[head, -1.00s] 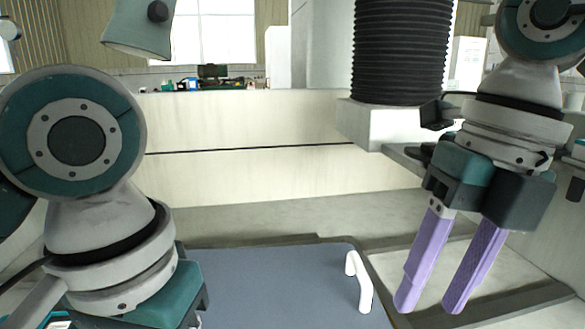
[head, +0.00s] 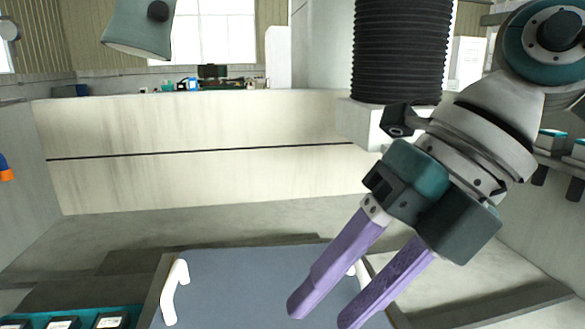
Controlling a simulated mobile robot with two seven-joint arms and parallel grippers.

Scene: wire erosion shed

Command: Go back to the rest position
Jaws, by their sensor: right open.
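My right gripper (head: 318,312) comes in from the right in the head view. Its two purple fingers are apart with nothing between them. They point down and to the left, in front of the blue-grey panel (head: 240,285) at the bottom. My left gripper and arm are not in view.
White handles stand at the panel's left (head: 173,290) and right, the right one partly hidden by my fingers. A black bellows column (head: 402,50) rises behind my right gripper. Pale tank walls (head: 200,125) enclose the area. A teal tray with black items (head: 85,320) is at bottom left.

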